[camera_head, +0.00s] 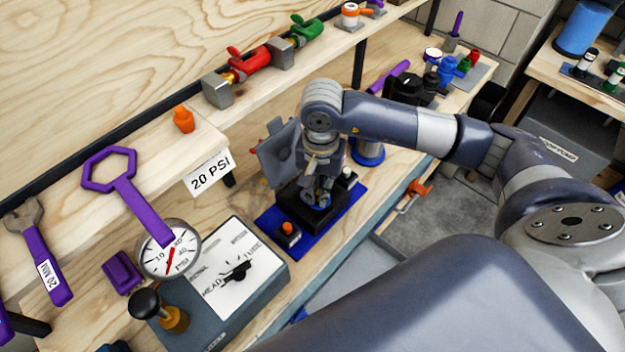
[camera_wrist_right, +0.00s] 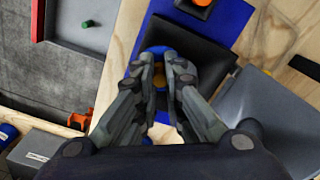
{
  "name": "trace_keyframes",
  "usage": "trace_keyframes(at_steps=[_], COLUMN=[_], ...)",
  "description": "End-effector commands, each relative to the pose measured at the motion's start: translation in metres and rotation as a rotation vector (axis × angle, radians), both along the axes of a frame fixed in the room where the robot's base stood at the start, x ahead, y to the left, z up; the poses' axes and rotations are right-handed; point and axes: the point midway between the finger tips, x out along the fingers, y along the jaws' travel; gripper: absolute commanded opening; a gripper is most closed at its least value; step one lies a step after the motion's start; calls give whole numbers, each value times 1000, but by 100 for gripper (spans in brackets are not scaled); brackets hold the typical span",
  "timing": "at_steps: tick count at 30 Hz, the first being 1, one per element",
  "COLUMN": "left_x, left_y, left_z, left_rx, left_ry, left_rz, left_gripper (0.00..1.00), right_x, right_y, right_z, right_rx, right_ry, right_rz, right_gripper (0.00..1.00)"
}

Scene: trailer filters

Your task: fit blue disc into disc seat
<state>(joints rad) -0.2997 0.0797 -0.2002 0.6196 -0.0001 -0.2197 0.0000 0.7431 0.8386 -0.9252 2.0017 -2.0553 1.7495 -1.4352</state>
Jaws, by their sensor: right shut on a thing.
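My right gripper (camera_head: 319,190) points down over a black block (camera_head: 338,212) that stands on a blue mat (camera_head: 268,222). In the right wrist view, its two fingers (camera_wrist_right: 161,72) are shut on the blue disc (camera_wrist_right: 157,49), with an orange-yellow spot showing between the fingertips. The disc is at the edge of the black block (camera_wrist_right: 208,48). The fingers cover most of the disc and any seat under it, so I cannot tell whether the disc is seated. My left gripper is not in view.
A pressure gauge (camera_head: 170,250) and a grey box with a dial (camera_head: 235,270) stand at the left. An orange button (camera_head: 288,229) is beside the block. A grey tilted panel (camera_head: 280,158) stands behind the gripper. A shelf with red and green valves (camera_head: 250,65) runs above.

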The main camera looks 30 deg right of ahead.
Motion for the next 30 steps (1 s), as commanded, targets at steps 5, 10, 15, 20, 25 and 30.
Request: trace_keyframes(at_steps=[5,10,15,20,25,30], left_x=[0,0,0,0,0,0], left_y=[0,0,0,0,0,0], left_z=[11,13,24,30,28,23], left_rx=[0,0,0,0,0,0], left_ry=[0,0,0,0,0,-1], left_rz=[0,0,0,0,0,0], left_gripper=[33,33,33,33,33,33], right_x=[28,38,36,37,38,38], right_y=[-3,-4,-4,-4,-4,-4], right_z=[0,-3,-19,-37,-39,-43], right_rx=[1,1,0,1,0,-1], right_ry=[-1,-1,4,2,-1,-1], right_rz=[-2,0,0,0,0,1], right_gripper=[0,0,0,0,0,0])
